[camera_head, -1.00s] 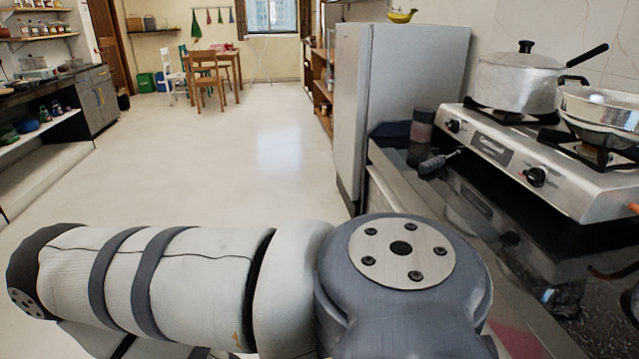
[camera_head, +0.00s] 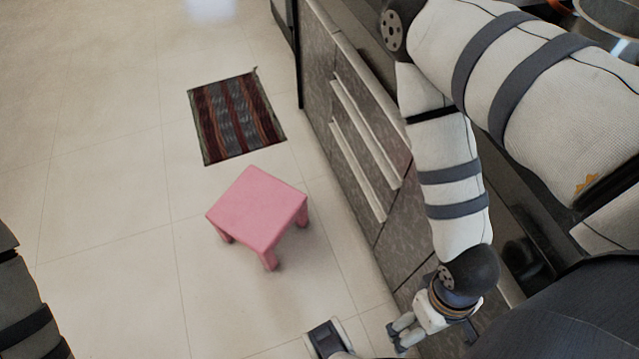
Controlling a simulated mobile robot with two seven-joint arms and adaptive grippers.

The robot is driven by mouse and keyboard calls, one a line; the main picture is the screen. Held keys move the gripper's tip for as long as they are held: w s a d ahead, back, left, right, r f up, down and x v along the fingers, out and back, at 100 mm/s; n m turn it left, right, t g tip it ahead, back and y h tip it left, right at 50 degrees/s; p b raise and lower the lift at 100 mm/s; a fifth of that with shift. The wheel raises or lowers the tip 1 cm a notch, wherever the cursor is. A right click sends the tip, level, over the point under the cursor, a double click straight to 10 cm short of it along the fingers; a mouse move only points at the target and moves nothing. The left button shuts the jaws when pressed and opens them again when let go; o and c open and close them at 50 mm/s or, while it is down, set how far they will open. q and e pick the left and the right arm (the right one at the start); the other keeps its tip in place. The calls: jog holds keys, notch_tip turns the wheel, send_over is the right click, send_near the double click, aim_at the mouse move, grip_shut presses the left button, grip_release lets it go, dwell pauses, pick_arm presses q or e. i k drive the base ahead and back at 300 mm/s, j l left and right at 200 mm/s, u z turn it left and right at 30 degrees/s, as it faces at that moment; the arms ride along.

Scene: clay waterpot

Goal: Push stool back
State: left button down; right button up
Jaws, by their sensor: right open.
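A pink square stool (camera_head: 258,207) stands upright on the pale tiled floor, near the middle of the head view. Several of its short legs show under the seat. My right gripper (camera_head: 401,334) hangs low at the bottom of the view, to the right of the stool and nearer to me. It is open and apart from the stool, with nothing seen in it. A piece of my left arm shows at the left edge, but my left gripper is out of view.
A striped dark red and grey mat (camera_head: 237,116) lies on the floor just beyond the stool. A grey cabinet (camera_head: 345,130) with long pale handles runs along the right, close to my right arm. The floor left of the stool is clear.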

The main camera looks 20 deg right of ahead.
aim_at(257, 210)
jog(key=i+j+z, duration=0.35)
jog(key=j, duration=0.3)
jog(key=i+j+z, duration=0.15)
jog(key=j, duration=0.2)
jog(key=i+j+z, duration=0.2)
jog(key=j, duration=0.15)
jog(key=j+z, duration=0.15)
jog(key=j, duration=0.25)
jog(key=i+j+z, duration=0.15)
jog(key=j, duration=0.2)
jog(key=i+j+z, duration=0.15)
jog(key=j, duration=0.15)
jog(key=j+z, duration=0.15)
jog(key=j, duration=0.2)
jog(key=i+j+z, duration=0.15)
jog(key=j, duration=0.25)
jog(key=i+j+z, duration=0.4)
jog(key=j, duration=0.2)
jog(key=i+j+z, duration=0.15)
jog(key=j, duration=0.2)
jog(key=k, duration=0.05)
